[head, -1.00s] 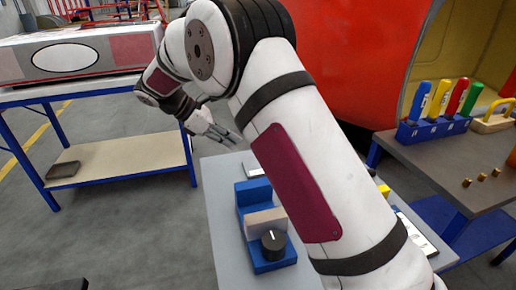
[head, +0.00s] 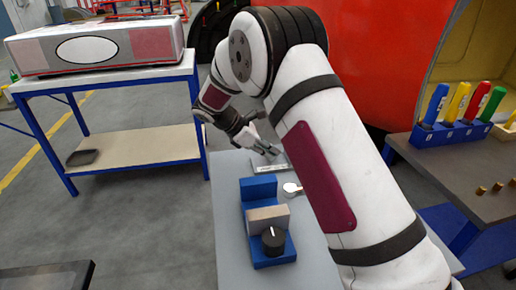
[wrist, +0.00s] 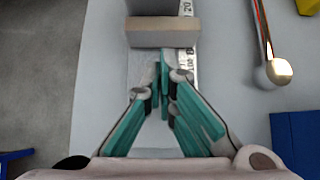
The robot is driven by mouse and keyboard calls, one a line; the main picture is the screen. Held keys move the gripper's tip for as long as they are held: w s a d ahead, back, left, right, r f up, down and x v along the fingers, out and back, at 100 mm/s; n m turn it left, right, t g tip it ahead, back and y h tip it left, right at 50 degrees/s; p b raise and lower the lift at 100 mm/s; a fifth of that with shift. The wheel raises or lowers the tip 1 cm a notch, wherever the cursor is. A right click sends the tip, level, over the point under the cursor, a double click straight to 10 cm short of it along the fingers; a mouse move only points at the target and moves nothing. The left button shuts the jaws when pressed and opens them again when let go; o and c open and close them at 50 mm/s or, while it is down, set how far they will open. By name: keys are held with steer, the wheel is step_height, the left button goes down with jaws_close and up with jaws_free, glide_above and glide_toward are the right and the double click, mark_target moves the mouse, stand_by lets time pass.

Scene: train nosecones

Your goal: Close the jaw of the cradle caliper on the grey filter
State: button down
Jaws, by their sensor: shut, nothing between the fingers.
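My gripper (head: 274,152) is in the far part of the grey bench, low over or at a pale plate with a scale (head: 270,167). In the wrist view the teal-padded fingers (wrist: 164,70) are shut with nothing between them. Just beyond their tips a grey-brown block (wrist: 162,33) lies across a printed scale strip (wrist: 188,58), which looks like part of the caliper. I cannot tell whether this block is the grey filter or the jaw. Tip contact with the block is unclear. In the head view my arm hides this area.
A blue stand (head: 259,188) with a beige block (head: 267,217) and black knob (head: 273,240) is on the near part of the bench. A ball-ended rod (wrist: 280,71) lies right of the scale. A dark table (head: 478,178) with coloured-handled tools is at right.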

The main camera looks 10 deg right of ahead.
steer(key=shift+d, duration=0.7)
steer(key=shift+d, duration=0.55)
